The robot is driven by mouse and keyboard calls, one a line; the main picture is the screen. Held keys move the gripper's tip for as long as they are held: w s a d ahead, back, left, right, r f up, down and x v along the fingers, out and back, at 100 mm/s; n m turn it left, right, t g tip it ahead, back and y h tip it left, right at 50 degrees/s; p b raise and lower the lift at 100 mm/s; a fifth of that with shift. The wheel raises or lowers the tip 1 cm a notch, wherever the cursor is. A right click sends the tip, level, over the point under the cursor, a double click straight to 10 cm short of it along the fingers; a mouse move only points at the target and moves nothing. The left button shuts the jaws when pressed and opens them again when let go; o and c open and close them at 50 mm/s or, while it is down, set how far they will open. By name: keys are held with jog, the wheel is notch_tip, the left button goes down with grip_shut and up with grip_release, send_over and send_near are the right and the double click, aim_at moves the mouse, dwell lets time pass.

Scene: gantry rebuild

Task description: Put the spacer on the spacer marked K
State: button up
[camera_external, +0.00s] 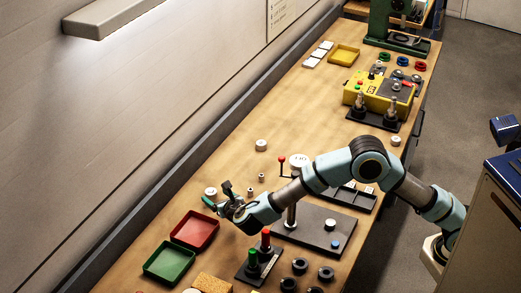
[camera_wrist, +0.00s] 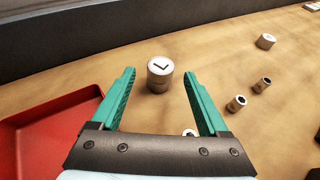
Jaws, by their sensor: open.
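My gripper (camera_external: 219,196) is open and empty, with its green fingers (camera_wrist: 159,78) spread in the wrist view. A metal spacer with a white top (camera_wrist: 160,72) stands upright on the bench, ahead of and between the fingertips; its black mark looks like an L or a tick. It seems to be the spacer (camera_external: 210,191) by my gripper in the external view. A second white-topped spacer (camera_wrist: 266,41) stands farther right, seemingly the one (camera_external: 261,145) near the wall; its mark is too small to read. I cannot tell which spacer bears a K.
Two small metal bushings (camera_wrist: 237,103) (camera_wrist: 262,84) stand right of the fingers. A red tray (camera_external: 195,230) and a green tray (camera_external: 169,262) lie near my gripper. A dark plate (camera_external: 320,226) with a post and a red-knobbed lever (camera_external: 281,160) stand nearby.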

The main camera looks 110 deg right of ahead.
jog(key=b+v, duration=0.1)
jog(key=v, duration=0.8)
jog(key=shift+s+r, duration=0.1)
jog(key=s+a+r+m+y+p, duration=0.4)
jog(key=s+a+m+p, duration=0.3)
jog(key=s+a, duration=0.3)
jog(key=s+a+r+m+g+y+p, duration=0.1)
jog(key=s+a+r+m+y+p, duration=0.35)
jog(key=s+a+m+p, duration=0.45)
jog(key=s+a+r+m+y+p, duration=0.3)
jog(key=s+a+m+y+p, duration=0.25)
jog(key=s+a, duration=0.6)
jog(key=shift+h, duration=0.4)
jog(key=f+b, duration=0.2)
jog(key=f, duration=0.1)
jog(key=f+b, duration=0.1)
jog(key=shift+s+f, duration=0.25)
